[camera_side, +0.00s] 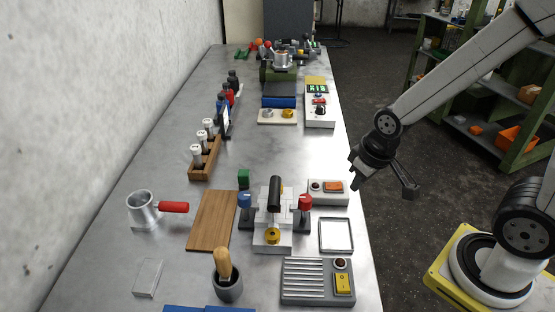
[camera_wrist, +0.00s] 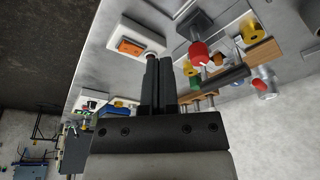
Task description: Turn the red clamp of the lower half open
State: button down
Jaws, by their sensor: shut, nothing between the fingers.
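The red clamp (camera_side: 305,202) is a red knob on a dark stand, at the right side of a pale block fixture (camera_side: 272,235) on the bench. It also shows in the wrist view (camera_wrist: 198,53), right of the fingertips and apart from them. A blue clamp (camera_side: 245,200) stands at the fixture's left side. A black cylinder (camera_side: 275,193) stands up between the clamps, and a brass knob (camera_side: 272,236) is at the front. My gripper (camera_side: 355,178) is shut and empty, to the right of the red clamp and above the bench's right edge. Its black fingers (camera_wrist: 160,65) lie together in the wrist view.
A box with an orange switch (camera_side: 332,186) lies between the fixture and my gripper. A square frame (camera_side: 336,235) and a grey control box (camera_side: 318,281) are in front. A wooden board (camera_side: 213,220) and a red-handled metal cup (camera_side: 143,209) are left. The bench middle is clear.

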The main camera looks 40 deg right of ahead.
jog(key=shift+c, duration=1.4)
grip_release()
jog(key=shift+w+a, duration=0.1)
jog(key=shift+w, duration=0.1)
jog(key=shift+o, duration=0.3)
jog(key=shift+w+a+m, duration=0.1)
jog(key=shift+w+m, duration=0.1)
jog(key=shift+m, duration=0.2)
jog(key=m+g, duration=0.3)
jog(key=m, duration=0.8)
send_over(305, 198)
jog(key=shift+f, duration=0.3)
jog(key=shift+f, duration=0.1)
jog(key=shift+f, duration=3.8)
grip_shut()
